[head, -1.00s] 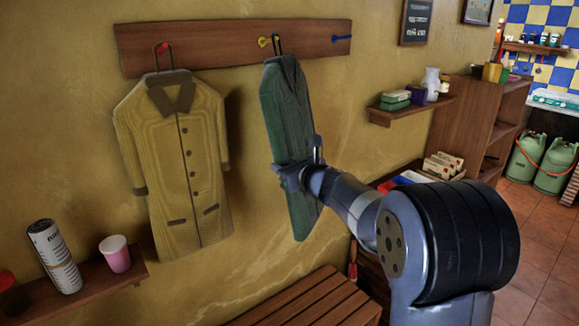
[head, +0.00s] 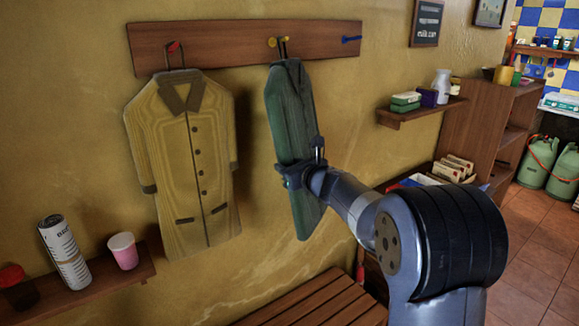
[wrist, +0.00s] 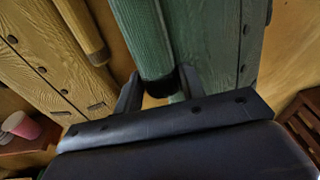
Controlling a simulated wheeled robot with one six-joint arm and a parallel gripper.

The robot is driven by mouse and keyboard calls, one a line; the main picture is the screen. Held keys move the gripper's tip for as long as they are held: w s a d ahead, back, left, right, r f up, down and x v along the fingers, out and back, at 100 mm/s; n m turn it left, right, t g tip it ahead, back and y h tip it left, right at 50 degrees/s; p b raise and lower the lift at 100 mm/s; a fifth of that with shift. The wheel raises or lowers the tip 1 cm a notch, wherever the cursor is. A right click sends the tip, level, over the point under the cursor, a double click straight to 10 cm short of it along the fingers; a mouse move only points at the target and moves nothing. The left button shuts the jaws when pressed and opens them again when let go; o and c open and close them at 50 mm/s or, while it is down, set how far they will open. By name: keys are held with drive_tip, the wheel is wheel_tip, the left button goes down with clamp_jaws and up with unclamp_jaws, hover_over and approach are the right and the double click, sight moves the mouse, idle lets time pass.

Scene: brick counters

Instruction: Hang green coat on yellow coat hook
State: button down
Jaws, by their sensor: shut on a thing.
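The green coat (head: 291,105) is upright in front of the wall, with a dark wire loop at its top. The loop is at the yellow coat hook (head: 271,42) on the wooden rack; I cannot tell whether it is around the hook or just in front of it. My gripper (head: 304,170) is shut on the green coat at its lower half, on a sleeve in the wrist view (wrist: 158,85). A tan coat (head: 188,160) hangs from the red hook (head: 174,46) to the left. A blue hook (head: 351,39) at the right is empty.
A wooden bench (head: 310,303) stands below the coats. A low shelf (head: 90,288) at left holds a can (head: 64,252) and a pink cup (head: 123,250). A wall shelf (head: 420,112) with small boxes is at right.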

drive_tip(key=c, duration=0.8)
unclamp_jaws()
drive_tip(key=shift+f, duration=0.15)
drive_tip(key=b+v, duration=0.2)
drive_tip(key=v, duration=0.9)
drive_tip(key=shift+w, duration=0.1)
drive_tip(key=shift+w+a, duration=0.1)
